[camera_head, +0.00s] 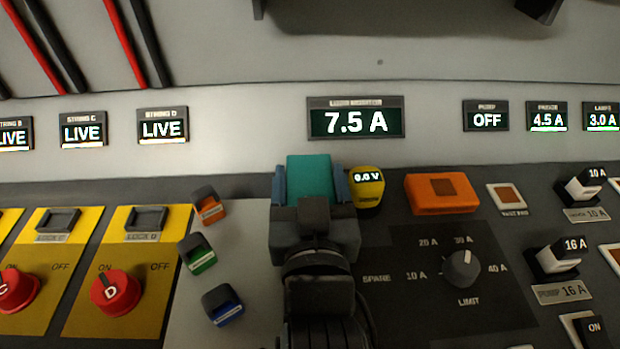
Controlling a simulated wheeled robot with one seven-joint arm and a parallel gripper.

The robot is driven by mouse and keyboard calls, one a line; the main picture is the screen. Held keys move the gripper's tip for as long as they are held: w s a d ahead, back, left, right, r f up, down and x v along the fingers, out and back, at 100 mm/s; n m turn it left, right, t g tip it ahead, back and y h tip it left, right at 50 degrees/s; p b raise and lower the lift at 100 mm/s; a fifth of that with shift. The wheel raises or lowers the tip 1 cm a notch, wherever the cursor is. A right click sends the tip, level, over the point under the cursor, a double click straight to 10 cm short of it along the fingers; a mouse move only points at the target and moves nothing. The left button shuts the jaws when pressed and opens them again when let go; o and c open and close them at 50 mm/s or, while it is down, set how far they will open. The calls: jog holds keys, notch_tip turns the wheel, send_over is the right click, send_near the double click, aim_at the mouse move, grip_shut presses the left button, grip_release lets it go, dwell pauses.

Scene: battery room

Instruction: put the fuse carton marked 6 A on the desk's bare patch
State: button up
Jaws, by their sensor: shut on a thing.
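My gripper (310,184) is in the middle of the head view, its two blue fingers shut on a teal block. The teal block (308,172) looks like a carton. No marking shows on the side I see, so I cannot tell whether it reads 6 A. My gripper hides its near side and what lies beneath it. A light grey bare area (243,262) of the desk lies left of my gripper and partly under my arm. I cannot tell whether the block touches the desk.
A yellow meter (367,190) reading 0.0 V stands just right of the block. An orange box (441,193) is further right, behind the LIMIT knob (461,268). Orange (210,206), green (198,257) and blue (224,306) black-topped pieces line the grey area's left. A display (355,121) reads 7.5 A.

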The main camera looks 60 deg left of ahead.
jog(key=shift+f+b, duration=0.3)
jog(key=shift+f, duration=0.3)
jog(key=o, duration=1.2)
jog(key=shift+f, duration=0.15)
jog(key=o, duration=0.4)
jog(key=shift+s+d+f, duration=0.1)
jog(key=shift+f, duration=0.1)
jog(key=shift+r, duration=0.35)
jog(key=shift+r+p, duration=0.5)
jog(key=shift+p, duration=0.05)
jog(key=b+v, duration=0.1)
jog(key=v, duration=1)
jog(key=shift+d+b, duration=0.3)
jog(key=shift+d, duration=0.05)
jog(key=shift+s+r, duration=0.15)
